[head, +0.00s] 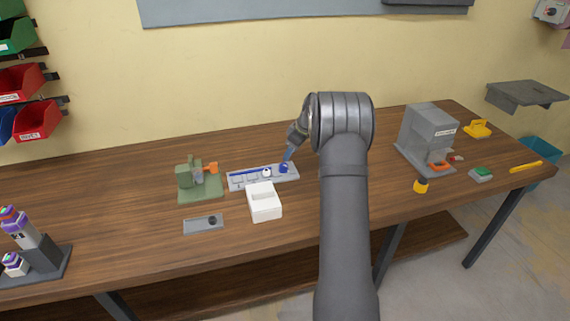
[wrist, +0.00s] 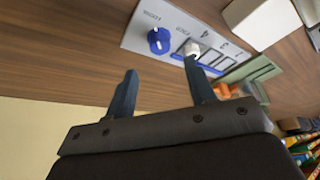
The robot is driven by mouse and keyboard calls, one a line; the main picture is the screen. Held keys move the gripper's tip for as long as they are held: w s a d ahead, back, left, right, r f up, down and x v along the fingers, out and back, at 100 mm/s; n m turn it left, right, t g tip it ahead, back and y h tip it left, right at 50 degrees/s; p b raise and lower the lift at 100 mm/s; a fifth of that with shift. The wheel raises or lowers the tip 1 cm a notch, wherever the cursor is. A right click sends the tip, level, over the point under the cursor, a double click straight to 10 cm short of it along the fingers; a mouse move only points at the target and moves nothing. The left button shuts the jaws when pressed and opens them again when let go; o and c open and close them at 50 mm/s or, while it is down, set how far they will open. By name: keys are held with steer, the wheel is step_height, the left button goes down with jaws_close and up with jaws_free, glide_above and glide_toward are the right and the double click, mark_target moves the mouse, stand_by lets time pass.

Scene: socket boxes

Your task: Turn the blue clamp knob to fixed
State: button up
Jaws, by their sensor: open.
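The blue clamp knob (head: 284,169) sits at the right end of a light grey panel (head: 235,183) on the wooden table. In the wrist view the blue knob (wrist: 159,41) is round with a white mark. In the head view my gripper (head: 288,156) is just above the blue knob.
A white open box (head: 264,207) stands in front of the panel, and a green fixture (head: 197,188) is left of it. A small grey plate (head: 195,226) lies nearer the front edge. A grey machine (head: 425,135) stands at the right. Bare table lies between fixture and left rack.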

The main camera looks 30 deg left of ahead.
mark_target(284, 165)
steer(key=x, duration=0.7)
steer(key=shift+a+f, duration=0.15)
steer(key=shift+f, duration=0.05)
steer(key=c, duration=1)
